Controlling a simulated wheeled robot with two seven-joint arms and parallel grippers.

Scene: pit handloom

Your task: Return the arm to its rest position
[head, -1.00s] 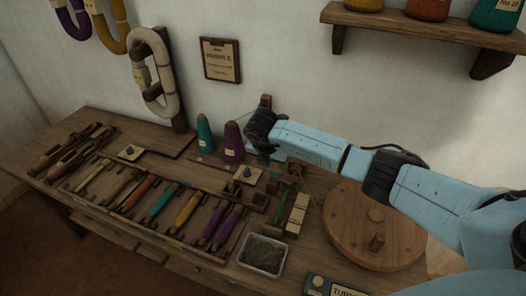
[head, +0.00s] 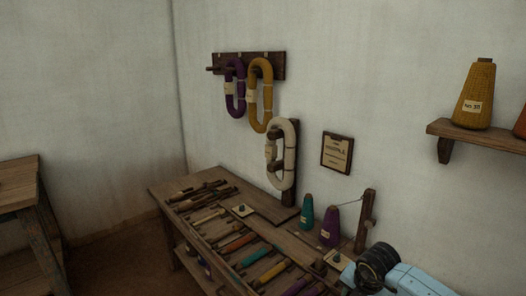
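My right arm (head: 408,283) comes in at the lower right corner of the head view, light blue with a black wrist joint (head: 377,262). The wrist is beside a small wooden post on the bench, close to the purple cone (head: 330,226). The gripper's fingers are hidden or below the picture's edge, so I cannot see whether they are open. My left arm and gripper are not in view.
The wooden bench (head: 168,187) holds a rack of several coloured bobbins (head: 235,243) and a teal cone (head: 306,212). Yarn hanks hang from a wall rack (head: 273,64). A shelf (head: 480,135) is at the right. Another wooden table (head: 18,185) stands at the left.

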